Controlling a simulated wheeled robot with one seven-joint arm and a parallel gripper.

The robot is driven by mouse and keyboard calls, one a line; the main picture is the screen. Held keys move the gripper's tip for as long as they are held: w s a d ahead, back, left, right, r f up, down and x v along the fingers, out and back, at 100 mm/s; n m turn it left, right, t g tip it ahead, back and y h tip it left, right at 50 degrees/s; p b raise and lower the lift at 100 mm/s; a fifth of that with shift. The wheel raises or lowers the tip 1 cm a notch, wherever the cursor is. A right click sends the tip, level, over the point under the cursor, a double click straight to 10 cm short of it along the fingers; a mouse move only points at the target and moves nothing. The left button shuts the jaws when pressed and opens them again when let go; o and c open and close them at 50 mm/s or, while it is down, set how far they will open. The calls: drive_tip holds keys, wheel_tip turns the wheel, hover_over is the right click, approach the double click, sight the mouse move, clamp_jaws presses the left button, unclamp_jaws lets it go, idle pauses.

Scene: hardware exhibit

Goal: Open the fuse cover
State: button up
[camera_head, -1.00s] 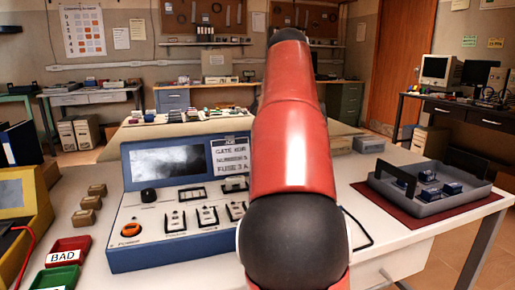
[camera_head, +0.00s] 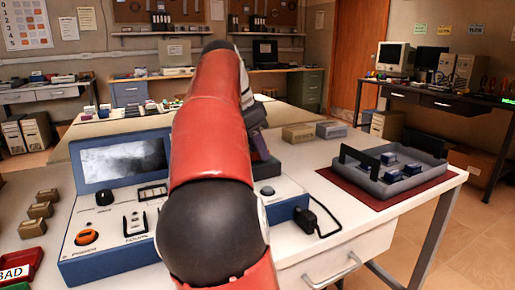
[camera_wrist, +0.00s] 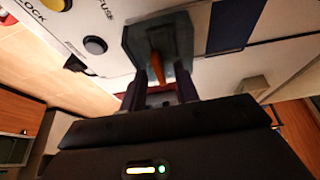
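The console (camera_head: 110,262) is a blue and white test unit with a screen on the white table. My gripper (camera_wrist: 158,92) reaches its right part; in the head view, my red arm hides most of it. In the wrist view, the two dark fingers stand apart, with a grey-green flared piece (camera_wrist: 135,42) just beyond them, probably the fuse cover. A narrow orange strip (camera_wrist: 157,68) shows in its middle. Contact between fingers and piece is unclear. A dark round button (camera_wrist: 95,46) beside lettering like "FUSE" is left of the piece, with a yellow knob (camera_wrist: 56,4) farther left.
A grey tray (camera_head: 358,184) with small blue blocks sits on a dark red mat at the right. Small tan blocks (camera_head: 36,210) and a red bin (camera_head: 22,262) are at the left.

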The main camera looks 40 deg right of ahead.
drive_tip(key=shift+d+f, duration=0.1)
clamp_jaws()
idle(0.4)
